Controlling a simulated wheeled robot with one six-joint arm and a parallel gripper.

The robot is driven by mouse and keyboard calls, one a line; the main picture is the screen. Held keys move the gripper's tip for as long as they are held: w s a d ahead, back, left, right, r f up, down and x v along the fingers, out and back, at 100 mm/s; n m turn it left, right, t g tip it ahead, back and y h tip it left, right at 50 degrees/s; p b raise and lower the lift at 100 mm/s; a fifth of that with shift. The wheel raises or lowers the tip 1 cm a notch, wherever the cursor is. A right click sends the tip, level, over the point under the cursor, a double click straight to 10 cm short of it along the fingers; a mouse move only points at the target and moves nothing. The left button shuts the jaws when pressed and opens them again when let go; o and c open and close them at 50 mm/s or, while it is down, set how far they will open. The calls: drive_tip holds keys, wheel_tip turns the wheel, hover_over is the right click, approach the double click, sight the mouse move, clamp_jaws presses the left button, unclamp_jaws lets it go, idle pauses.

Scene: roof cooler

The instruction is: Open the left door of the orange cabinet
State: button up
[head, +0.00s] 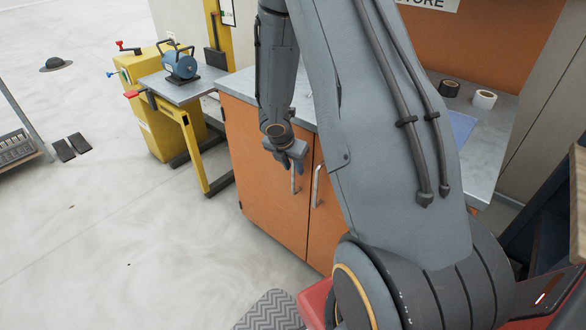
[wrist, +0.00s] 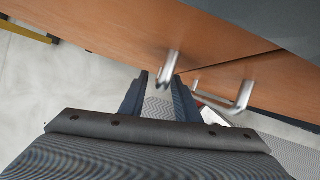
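The orange cabinet has a left door (head: 265,165) with a vertical metal bar handle (head: 294,183). This door looks closed, flush with the front. The right door (head: 323,218) has its own bar handle (head: 317,185), and part of it is behind my arm. My gripper (head: 297,162) is at the top of the left handle, pointing down along the cabinet front. In the wrist view my gripper (wrist: 160,92) has its fingers apart. The left handle (wrist: 168,68) shows at the gap between the fingertips, closer to the right finger. Whether it touches a finger I cannot tell.
The grey countertop (head: 470,150) holds a black tape roll (head: 449,88) and a white one (head: 484,99). A yellow workbench (head: 160,120) with a blue machine (head: 180,64) stands left of the cabinet. The floor (head: 130,230) before the left door is open.

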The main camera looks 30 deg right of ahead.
drive_tip(key=shift+d+f, duration=0.1)
drive_tip(key=shift+f, duration=0.2)
clamp_jaws()
